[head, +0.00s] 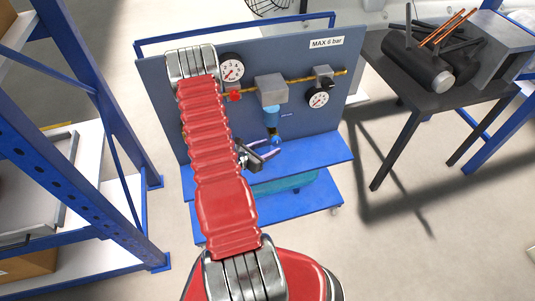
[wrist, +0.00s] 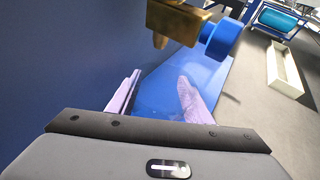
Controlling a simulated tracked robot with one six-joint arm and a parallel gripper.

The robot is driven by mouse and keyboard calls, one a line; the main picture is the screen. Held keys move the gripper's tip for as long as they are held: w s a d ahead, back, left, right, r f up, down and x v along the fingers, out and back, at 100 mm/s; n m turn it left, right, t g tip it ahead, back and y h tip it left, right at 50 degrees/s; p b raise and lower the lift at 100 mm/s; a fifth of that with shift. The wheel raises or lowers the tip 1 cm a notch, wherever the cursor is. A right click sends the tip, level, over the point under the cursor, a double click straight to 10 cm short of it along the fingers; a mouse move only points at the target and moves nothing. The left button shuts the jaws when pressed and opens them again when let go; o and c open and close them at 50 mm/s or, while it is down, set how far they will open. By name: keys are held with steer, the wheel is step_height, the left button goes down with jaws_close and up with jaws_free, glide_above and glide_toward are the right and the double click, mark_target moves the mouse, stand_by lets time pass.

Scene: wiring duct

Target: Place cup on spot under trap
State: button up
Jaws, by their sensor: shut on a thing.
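My gripper (wrist: 155,92) has its two pale purple fingers apart, shut on the cup (wrist: 158,95). The cup is see-through and hard to make out against the blue shelf. In the head view my gripper (head: 264,151) is in front of the blue panel, just below the trap. The trap (head: 271,116) is a blue bowl under a grey block, with a brass drain and blue knob (head: 276,141) below. In the wrist view the brass drain (wrist: 180,22) and blue knob (wrist: 222,38) are just beyond the fingers. I cannot make out the spot on the shelf.
The blue shelf (head: 318,151) runs along the panel's foot, with a teal bin (head: 285,184) beneath. Gauges and a brass pipe are on the panel. A blue rack (head: 75,130) stands left and a dark table (head: 420,95) right. A cream tray (wrist: 284,70) is on the floor.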

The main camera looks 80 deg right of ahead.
steer(key=shift+f, duration=1.75)
steer(key=o, duration=1)
steer(key=shift+f, duration=0.1)
steer(key=shift+o, duration=0.2)
steer(key=shift+w+a+r, duration=0.2)
steer(key=v, duration=1.1)
steer(key=shift+a+r, duration=0.15)
steer(key=shift+a, duration=0.15)
